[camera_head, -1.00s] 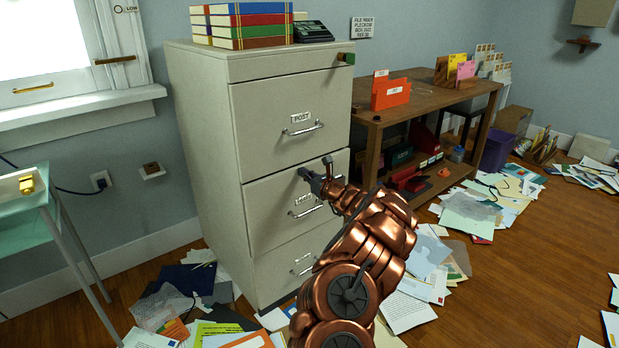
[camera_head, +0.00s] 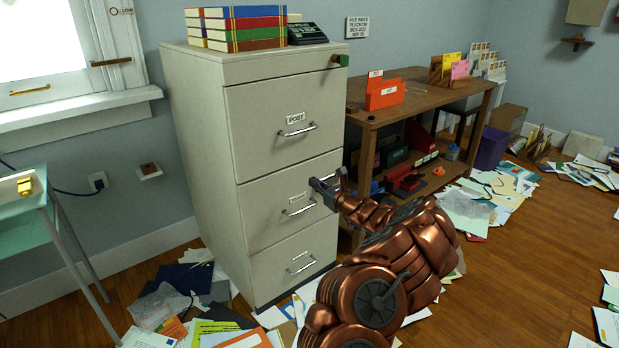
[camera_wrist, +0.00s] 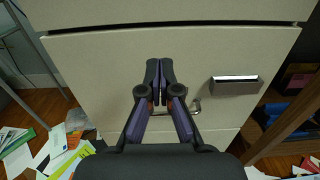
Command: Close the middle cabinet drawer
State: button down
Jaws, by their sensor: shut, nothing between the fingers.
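The pale filing cabinet (camera_head: 205,150) has three stacked drawers. The middle drawer (camera_head: 265,208) looks flush or nearly flush with its neighbours; a small gap is hard to judge. Its front fills much of the wrist view (camera_wrist: 100,80), with a dark seam along its top edge. Its silver handle (camera_head: 300,207) is partly behind my fingers in the wrist view, and the label holder (camera_wrist: 236,85) is to their right. My gripper (camera_head: 317,183) is shut and empty, its fingertips at the drawer front above the handle. In the wrist view the fingertips (camera_wrist: 160,64) are together; contact is unclear.
The top drawer (camera_head: 285,115) and bottom drawer (camera_head: 280,275) look shut. A wooden table (camera_head: 425,100) stands right of the cabinet. Papers (camera_head: 205,300) litter the floor around the cabinet. A small glass-topped table (camera_head: 25,240) is at the left.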

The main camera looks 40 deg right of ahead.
jog(key=shift+s+p, duration=0.3)
jog(key=shift+s, duration=2.05)
